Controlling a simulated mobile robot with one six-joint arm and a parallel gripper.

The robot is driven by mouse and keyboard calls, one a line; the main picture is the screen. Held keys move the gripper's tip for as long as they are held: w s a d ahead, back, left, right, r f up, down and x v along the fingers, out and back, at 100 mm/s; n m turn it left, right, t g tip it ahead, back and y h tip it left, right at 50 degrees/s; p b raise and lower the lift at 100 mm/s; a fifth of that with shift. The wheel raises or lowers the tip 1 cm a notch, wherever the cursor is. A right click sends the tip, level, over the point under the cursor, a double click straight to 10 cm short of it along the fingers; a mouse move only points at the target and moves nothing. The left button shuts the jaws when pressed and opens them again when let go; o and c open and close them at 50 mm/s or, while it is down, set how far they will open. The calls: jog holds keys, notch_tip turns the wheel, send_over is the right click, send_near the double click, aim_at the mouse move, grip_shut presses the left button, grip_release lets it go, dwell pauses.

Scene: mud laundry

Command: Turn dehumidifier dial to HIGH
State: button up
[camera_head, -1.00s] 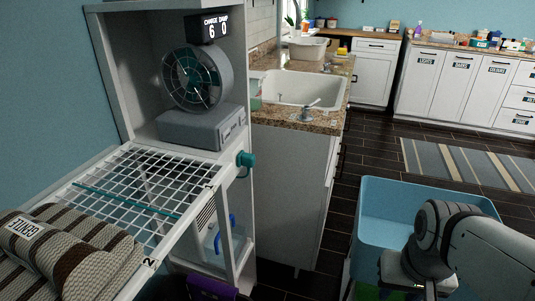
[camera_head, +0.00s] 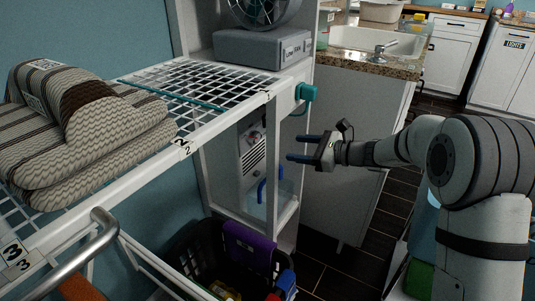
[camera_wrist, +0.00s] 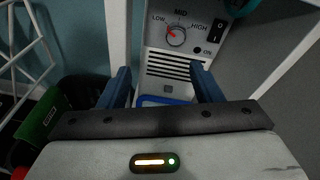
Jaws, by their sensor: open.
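The dehumidifier (camera_head: 252,150) stands inside the lower part of the white shelf unit, partly hidden by the shelf post. In the wrist view its pale front panel (camera_wrist: 152,62) shows a round dial (camera_wrist: 176,36) with LOW, MID and HIGH printed around it. The dial's red pointer is turned to the upper left, towards LOW. A black switch and a vent grille are on the same panel. My gripper (camera_head: 294,147) is open and empty, with its blue fingers pointing at the shelf opening. In the wrist view the fingers (camera_wrist: 160,80) are below the dial and apart from it.
White shelf posts (camera_head: 272,150) frame the opening. A wire shelf (camera_head: 200,88) with folded striped textiles (camera_head: 85,135) is at left. A black basket (camera_head: 205,265) with a purple cloth (camera_head: 248,245) sits below. A counter (camera_head: 375,62) with a sink stands behind.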

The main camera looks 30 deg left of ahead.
aim_at(258, 139)
jog(key=w+a+f+m+b, duration=0.1)
jog(key=a, duration=0.3)
jog(key=w+a+f+m+y+b, duration=0.1)
jog(key=a, duration=0.3)
jog(key=w+a+f+m+y+b, duration=0.1)
jog(key=a, duration=0.4)
jog(key=shift+w+f+t+b, duration=0.1)
jog(key=shift+f+t+b, duration=0.2)
jog(key=shift+b, duration=0.1)
jog(key=shift+w+a+r+m, duration=0.1)
jog(key=shift+a+m, duration=0.2)
jog(key=shift+a, duration=0.35)
jog(key=shift+c, duration=0.6)
jog(key=c, duration=0.9)
